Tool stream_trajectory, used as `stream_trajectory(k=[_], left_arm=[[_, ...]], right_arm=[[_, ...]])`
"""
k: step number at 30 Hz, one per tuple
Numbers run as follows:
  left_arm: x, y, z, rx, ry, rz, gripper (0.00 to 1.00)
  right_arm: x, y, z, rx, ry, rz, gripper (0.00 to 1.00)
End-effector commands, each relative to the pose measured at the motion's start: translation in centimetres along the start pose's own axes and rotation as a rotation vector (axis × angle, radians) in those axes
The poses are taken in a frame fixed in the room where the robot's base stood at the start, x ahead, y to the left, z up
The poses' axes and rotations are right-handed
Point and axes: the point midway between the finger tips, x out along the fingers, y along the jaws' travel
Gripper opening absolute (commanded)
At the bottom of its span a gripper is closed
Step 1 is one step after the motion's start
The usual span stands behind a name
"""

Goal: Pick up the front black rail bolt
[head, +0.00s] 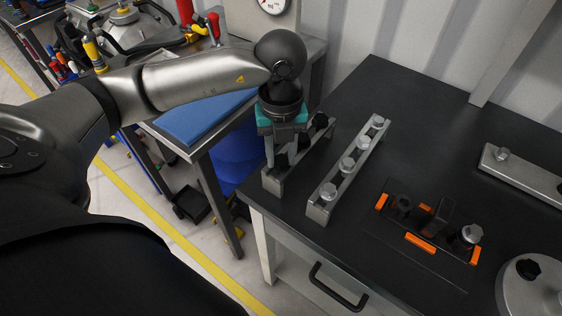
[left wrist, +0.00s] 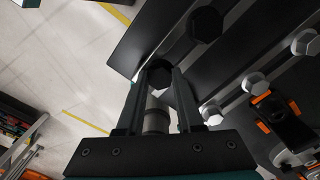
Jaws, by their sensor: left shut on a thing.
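The black-bolt rail (head: 294,172) is a grey bar near the table's left edge, with black hex-headed bolts along it. My left gripper (head: 279,152) points down over its front end, fingers closed around the front black rail bolt (head: 281,161). In the left wrist view, that bolt's black head (left wrist: 160,74) sits between the fingertips of my left gripper (left wrist: 157,82). Another black bolt (left wrist: 205,25) stands further along the rail in that view, clear of the fingers. I cannot tell whether the held bolt is still seated. My right gripper is not in view.
A parallel rail with silver bolts (head: 347,166) stands close to the right. Further right are a dark fixture with orange blocks (head: 420,243), a round metal part (head: 531,290) and another rail (head: 520,176). The dark table top (head: 440,130) is clear toward the back.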

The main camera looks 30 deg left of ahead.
Motion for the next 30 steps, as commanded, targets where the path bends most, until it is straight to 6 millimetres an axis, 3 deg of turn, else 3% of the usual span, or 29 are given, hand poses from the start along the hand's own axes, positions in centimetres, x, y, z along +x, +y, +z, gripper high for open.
stream_trajectory(k=[8,14,20,27,30], left_arm=[[-0.3,0.0,0.0,0.0,-0.001,-0.002,0.0],[-2.1,-0.1,0.1,0.0,-0.003,-0.003,0.0],[-6.5,-0.1,0.1,0.001,-0.006,-0.005,0.0],[-13.8,-0.1,0.1,0.001,-0.006,-0.005,0.0],[-16.0,0.0,0.1,0.0,-0.006,-0.002,0.0]], right_arm=[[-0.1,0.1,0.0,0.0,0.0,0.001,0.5],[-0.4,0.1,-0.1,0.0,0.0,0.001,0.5],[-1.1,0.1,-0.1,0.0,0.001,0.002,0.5],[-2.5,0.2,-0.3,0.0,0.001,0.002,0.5],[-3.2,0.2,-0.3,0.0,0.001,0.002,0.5]])
